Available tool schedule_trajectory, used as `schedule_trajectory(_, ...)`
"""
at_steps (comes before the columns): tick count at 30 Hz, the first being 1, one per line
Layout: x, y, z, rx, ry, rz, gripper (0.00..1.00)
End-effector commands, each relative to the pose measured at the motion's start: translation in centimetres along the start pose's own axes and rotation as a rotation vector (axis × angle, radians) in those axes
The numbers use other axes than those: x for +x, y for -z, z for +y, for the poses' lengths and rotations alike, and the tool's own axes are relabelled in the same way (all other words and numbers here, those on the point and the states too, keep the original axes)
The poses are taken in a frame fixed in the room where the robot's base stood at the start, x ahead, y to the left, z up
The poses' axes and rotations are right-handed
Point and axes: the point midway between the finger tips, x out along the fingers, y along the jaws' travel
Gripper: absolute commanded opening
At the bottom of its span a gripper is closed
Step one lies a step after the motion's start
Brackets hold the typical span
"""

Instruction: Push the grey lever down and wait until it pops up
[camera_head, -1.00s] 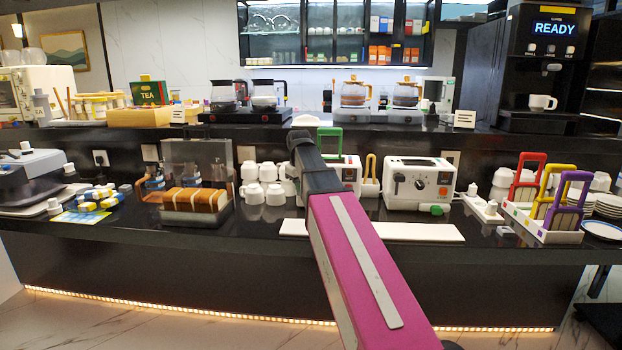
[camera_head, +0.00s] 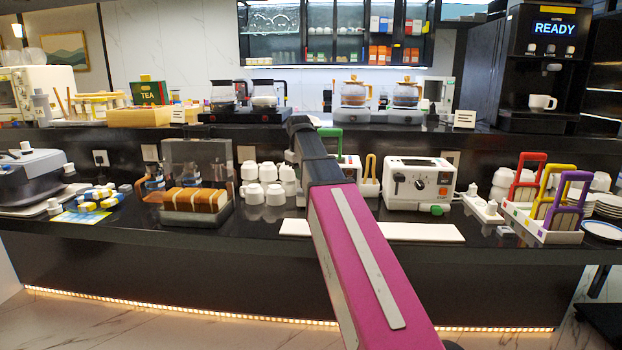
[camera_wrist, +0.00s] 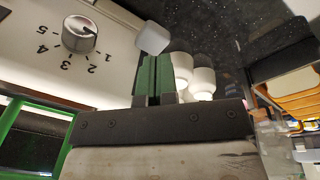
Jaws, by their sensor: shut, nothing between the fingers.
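In the wrist view a pale grey lever knob (camera_wrist: 152,38) sticks out beside the numbered dial (camera_wrist: 80,33) on a white toaster front (camera_wrist: 115,65). My gripper (camera_wrist: 152,62) is shut and empty, its green fingers pressed together. The fingertips are right at the lever knob in the picture; I cannot tell whether they touch it. In the head view this toaster (camera_head: 351,165) is mostly hidden behind my arm, with a green handle (camera_head: 331,133) above it. My gripper and the lever are hidden there.
A second white toaster (camera_head: 420,183) stands to the right. White cups (camera_head: 265,180) stand to the left, beside a bread holder (camera_head: 195,200). A white board (camera_head: 420,232) lies along the counter front. Racks with coloured handles (camera_head: 545,200) are at the far right.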

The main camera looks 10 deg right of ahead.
Motion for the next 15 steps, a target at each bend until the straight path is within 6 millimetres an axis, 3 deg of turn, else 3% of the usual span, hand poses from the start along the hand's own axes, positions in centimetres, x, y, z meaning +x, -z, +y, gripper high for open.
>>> schedule_trajectory(15,-6.2,0.7,0.7,0.000,0.000,0.000,0.00)
